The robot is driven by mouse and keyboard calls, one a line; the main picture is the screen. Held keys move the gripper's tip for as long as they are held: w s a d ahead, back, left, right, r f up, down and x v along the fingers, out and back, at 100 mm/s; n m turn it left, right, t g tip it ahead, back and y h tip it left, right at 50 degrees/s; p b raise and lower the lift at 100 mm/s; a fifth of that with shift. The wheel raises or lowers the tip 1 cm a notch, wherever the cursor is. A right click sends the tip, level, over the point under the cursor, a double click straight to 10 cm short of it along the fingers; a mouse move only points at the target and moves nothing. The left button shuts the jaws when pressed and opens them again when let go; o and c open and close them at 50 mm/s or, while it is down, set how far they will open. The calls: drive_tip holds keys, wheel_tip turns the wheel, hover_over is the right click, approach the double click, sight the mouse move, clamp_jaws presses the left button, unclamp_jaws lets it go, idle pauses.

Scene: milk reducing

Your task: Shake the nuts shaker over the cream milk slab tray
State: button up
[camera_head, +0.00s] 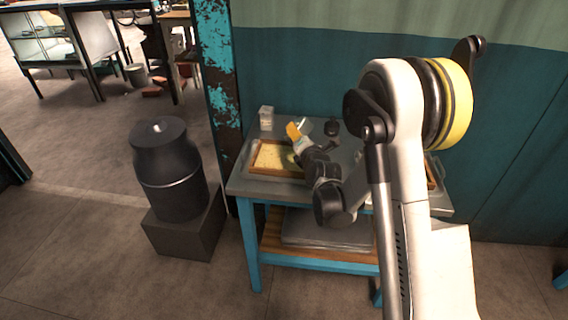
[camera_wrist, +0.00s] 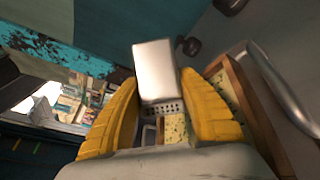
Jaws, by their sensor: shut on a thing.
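My gripper (camera_head: 297,133), with yellow fingers, is above the right part of the cream milk slab tray on the table. It is shut on the nuts shaker (camera_wrist: 154,68), a pale metallic block-shaped container between the fingers in the wrist view. The shaker looks tilted, with a perforated end showing toward the palm. The tray (camera_head: 250,170) has a wooden rim and holds a pale yellow slab (camera_head: 270,156). In the wrist view the slab (camera_wrist: 175,129) shows dark green specks, and its wooden rim (camera_wrist: 256,115) is at the right. My arm hides part of the tray.
A small clear jar (camera_head: 266,118) and a small dark object (camera_head: 331,128) stand at the table's back. Another wooden-rimmed item (camera_head: 431,176) is partly hidden at the right. A large dark can (camera_head: 168,170) stands left of the table (camera_head: 236,188). A teal wall is close behind.

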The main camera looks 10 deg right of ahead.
sight(285, 134)
drive_tip(key=r, duration=0.1)
drive_tip(key=a+r+p, duration=0.1)
drive_tip(key=r, duration=0.1)
drive_tip(key=shift+w+a+p, duration=0.15)
drive_tip(key=shift+w+p, duration=0.05)
drive_tip(key=shift+p, duration=0.1)
drive_tip(key=f, duration=0.1)
drive_tip(key=f+b, duration=0.1)
drive_tip(key=a+f, duration=0.1)
drive_tip(key=shift+w+f+b, duration=0.1)
drive_tip(key=shift+w+b, duration=0.2)
drive_tip(key=shift+a+r, duration=0.1)
drive_tip(key=shift+r, duration=0.3)
drive_tip(key=shift+w+a+r+p, duration=0.1)
drive_tip(key=shift+a+r+p, duration=0.1)
drive_tip(key=shift+r+p, duration=0.35)
drive_tip(key=shift+a+r+p, duration=0.15)
drive_tip(key=shift+r+p, duration=0.2)
drive_tip(key=shift+r, duration=0.35)
drive_tip(key=f, duration=0.1)
drive_tip(key=f+b, duration=0.1)
drive_tip(key=f, duration=0.1)
drive_tip(key=shift+w+a+f+b, duration=0.2)
drive_tip(key=shift+w+a+b, duration=0.05)
drive_tip(key=shift+a+b, duration=0.15)
drive_tip(key=shift+r, duration=0.1)
drive_tip(key=shift+s, duration=0.1)
